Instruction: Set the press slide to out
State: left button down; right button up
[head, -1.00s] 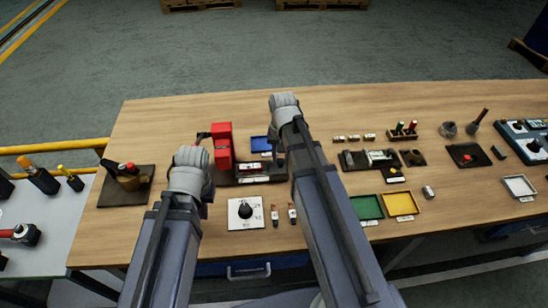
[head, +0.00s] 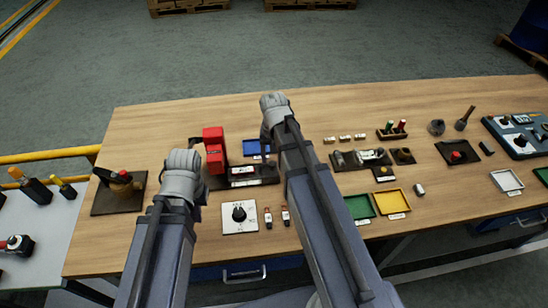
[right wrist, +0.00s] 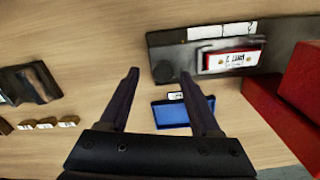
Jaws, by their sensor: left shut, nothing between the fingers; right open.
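A red press (head: 214,150) stands on a dark base (head: 258,177) near the middle of the table, with a pale label on the base. In the right wrist view the base (right wrist: 165,70) is at the top, carrying a red-edged slide piece with a white label (right wrist: 230,61); whether it is in or out I cannot tell. Red press parts (right wrist: 285,90) show at right. My right gripper (right wrist: 168,72) is open and empty, above the table beside the base; in the head view it is right of the press. My left gripper (head: 182,162) is shut and empty, left of the press.
A blue tray (right wrist: 183,115) lies near the base, between my right fingers in the wrist view. A white dial plate (head: 240,217) and two small switches lie in front. Green (head: 359,207) and yellow (head: 392,202) trays are to the right.

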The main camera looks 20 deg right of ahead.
notch_tip(320, 180, up, 7)
jog(key=p, duration=0.6)
jog(key=shift+f, duration=0.1)
jog(key=shift+f, duration=0.1)
